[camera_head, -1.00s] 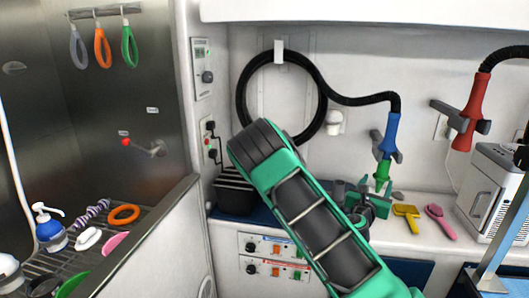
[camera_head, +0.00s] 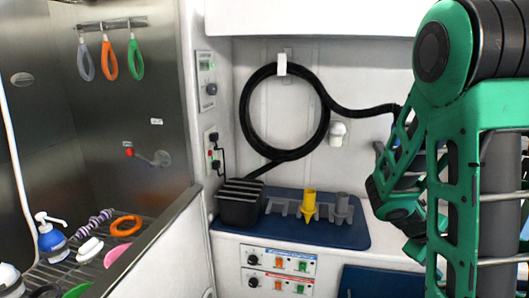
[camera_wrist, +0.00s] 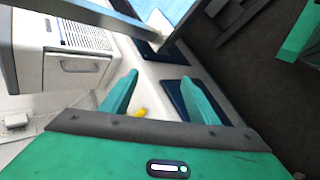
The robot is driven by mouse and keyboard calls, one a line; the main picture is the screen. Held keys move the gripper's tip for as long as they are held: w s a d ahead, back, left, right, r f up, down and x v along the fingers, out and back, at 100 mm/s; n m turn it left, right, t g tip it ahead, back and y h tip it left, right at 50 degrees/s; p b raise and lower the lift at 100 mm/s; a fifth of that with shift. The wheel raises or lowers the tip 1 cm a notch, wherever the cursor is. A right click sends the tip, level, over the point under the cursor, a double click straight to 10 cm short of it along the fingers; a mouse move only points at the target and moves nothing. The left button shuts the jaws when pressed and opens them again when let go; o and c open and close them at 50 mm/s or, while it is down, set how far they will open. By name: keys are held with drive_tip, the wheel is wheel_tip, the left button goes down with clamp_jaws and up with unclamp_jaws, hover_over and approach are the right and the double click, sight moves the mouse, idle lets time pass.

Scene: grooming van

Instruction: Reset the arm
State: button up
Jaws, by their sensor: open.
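My arm (camera_head: 465,150) fills the right side of the head view, folded up in front of the back wall. Its fingers cannot be made out there. In the wrist view my gripper (camera_wrist: 158,80) shows two green fingers spread apart, with nothing between them. Past the fingers are a pale counter edge, dark blue panels and a small yellow thing (camera_wrist: 139,112). The right end of the counter is hidden behind my arm in the head view.
A blue mat (camera_head: 345,233) holds a black slotted bin (camera_head: 240,203), a grey holder (camera_head: 343,209) and a yellow nozzle (camera_head: 309,206). A black hose (camera_head: 246,105) hangs coiled on the wall. A white cabinet (camera_wrist: 75,70) and a grey bar (camera_wrist: 95,15) are close in the wrist view.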

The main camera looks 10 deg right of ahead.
drive_tip(key=s+a+r+m+y, duration=0.3)
drive_tip(key=s+a, duration=0.3)
drive_tip(key=a, duration=0.4)
drive_tip(key=s+a+r+m+y, duration=0.4)
drive_tip(key=s+a+m+y, duration=0.1)
drive_tip(key=a, duration=0.5)
drive_tip(key=shift+s+r+t+y, duration=0.3)
drive_tip(key=shift+s+t+y, duration=0.15)
drive_tip(key=shift+y, duration=0.15)
drive_tip(key=shift+w, duration=0.1)
drive_tip(key=shift+w+f, duration=0.25)
drive_tip(key=shift+w, duration=0.25)
idle(0.5)
